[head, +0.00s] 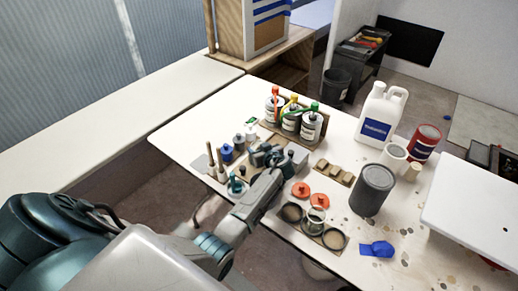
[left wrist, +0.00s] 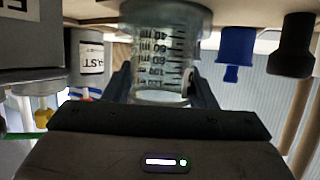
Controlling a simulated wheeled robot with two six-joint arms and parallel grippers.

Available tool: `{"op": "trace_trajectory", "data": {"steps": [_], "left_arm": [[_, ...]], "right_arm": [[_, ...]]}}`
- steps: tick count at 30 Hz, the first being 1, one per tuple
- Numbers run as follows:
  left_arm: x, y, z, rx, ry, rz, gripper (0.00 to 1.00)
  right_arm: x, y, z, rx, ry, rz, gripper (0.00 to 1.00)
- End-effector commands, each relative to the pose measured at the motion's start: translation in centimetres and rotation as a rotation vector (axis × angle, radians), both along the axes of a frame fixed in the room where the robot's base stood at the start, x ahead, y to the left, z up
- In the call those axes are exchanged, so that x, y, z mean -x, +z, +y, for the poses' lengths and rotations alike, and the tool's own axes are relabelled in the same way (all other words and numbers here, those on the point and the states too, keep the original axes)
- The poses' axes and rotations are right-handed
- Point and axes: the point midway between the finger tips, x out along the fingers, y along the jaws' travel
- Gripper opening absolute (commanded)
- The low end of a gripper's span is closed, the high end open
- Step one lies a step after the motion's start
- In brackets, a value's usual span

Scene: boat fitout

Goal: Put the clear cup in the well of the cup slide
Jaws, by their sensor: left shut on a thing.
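My left gripper (head: 268,154) is over the table, at the row of small bottles. In the left wrist view it is shut on the clear cup (left wrist: 166,62), which has dark measuring marks and stands between the two fingers. In that view the picture is upside down. In the head view the gripper hides most or all of this cup. A low board with round recesses, which looks like the cup slide (head: 311,238), lies near the table's front edge. A small glass-like vessel (head: 316,214) shows at its middle. My right gripper is not in view.
Pump bottles (head: 290,121) stand behind the gripper. Blue (head: 227,153) and dark-topped items stand to its left. A grey can (head: 371,189) and a white jug (head: 380,115) stand to the right. A blue cloth-like piece (head: 377,249) lies at front right.

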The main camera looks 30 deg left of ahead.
Motion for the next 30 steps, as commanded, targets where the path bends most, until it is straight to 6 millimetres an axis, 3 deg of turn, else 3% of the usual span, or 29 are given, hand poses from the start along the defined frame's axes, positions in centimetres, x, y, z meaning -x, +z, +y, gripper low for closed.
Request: {"op": "trace_trajectory", "data": {"steps": [1,2,5,16,20,30], "left_arm": [[0.0,-0.3,0.0,0.0,0.0,0.0,0.3],[0.0,-0.2,0.0,0.0,0.0,0.0,0.55],[0.0,-0.1,0.0,0.0,0.0,0.0,0.73],[0.0,0.3,0.0,0.0,0.0,0.0,0.73],[0.8,0.5,-1.5,0.002,-0.001,-0.002,0.73],[4.2,3.0,-7.0,0.004,0.001,-0.002,0.73]], "right_arm": [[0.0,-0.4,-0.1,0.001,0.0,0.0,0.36],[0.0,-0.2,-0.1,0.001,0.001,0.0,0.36],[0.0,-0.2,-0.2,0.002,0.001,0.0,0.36],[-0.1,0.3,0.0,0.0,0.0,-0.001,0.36],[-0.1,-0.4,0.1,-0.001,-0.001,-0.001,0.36],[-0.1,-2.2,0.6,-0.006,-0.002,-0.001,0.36]]}}
